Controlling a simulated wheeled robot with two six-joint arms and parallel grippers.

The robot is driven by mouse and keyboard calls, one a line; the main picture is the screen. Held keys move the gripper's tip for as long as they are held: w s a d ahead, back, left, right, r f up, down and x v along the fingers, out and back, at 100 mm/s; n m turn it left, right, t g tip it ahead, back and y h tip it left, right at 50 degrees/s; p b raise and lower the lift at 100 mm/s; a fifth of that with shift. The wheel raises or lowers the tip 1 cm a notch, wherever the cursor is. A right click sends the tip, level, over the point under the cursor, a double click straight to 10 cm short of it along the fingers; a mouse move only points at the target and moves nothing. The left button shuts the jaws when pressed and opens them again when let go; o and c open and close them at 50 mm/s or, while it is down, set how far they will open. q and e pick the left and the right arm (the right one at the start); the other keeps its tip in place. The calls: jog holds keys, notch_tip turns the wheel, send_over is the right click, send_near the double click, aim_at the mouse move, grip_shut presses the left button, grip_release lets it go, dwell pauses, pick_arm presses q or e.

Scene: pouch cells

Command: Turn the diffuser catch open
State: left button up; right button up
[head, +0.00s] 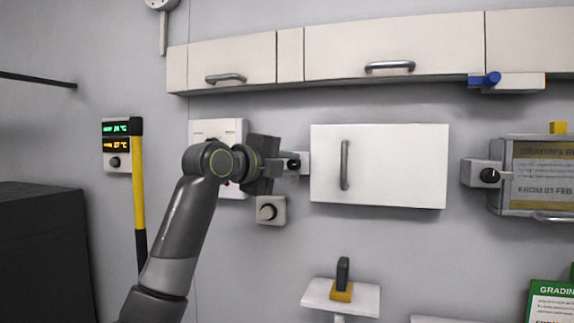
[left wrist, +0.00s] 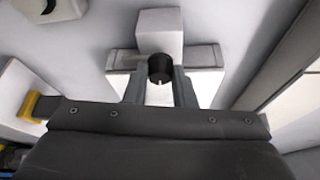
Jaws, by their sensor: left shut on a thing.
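The catch is a black round knob (head: 293,164) on a small white block (head: 304,158), just left of a white door panel (head: 400,165) with a vertical grey handle. In the left wrist view the knob (left wrist: 160,67) shows a short white mark on its face pointing down. My left gripper (head: 284,164) reaches the knob from the left. In the left wrist view its two grey fingers (left wrist: 160,82) stand on either side of the knob, shut on it. The gripper body partly hides the knob in the head view. My right gripper is not in view.
Another knob (head: 489,175) is by the framed board at right. Cupboards (head: 395,50) hang above. A yellow-and-black pole (head: 139,190) stands left. A small stand (head: 340,298) is below.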

pick_arm(q)
jog(key=o, duration=1)
jog(key=shift+s+a, duration=0.15)
jog(key=b+v, duration=0.7)
jog(key=v, duration=1)
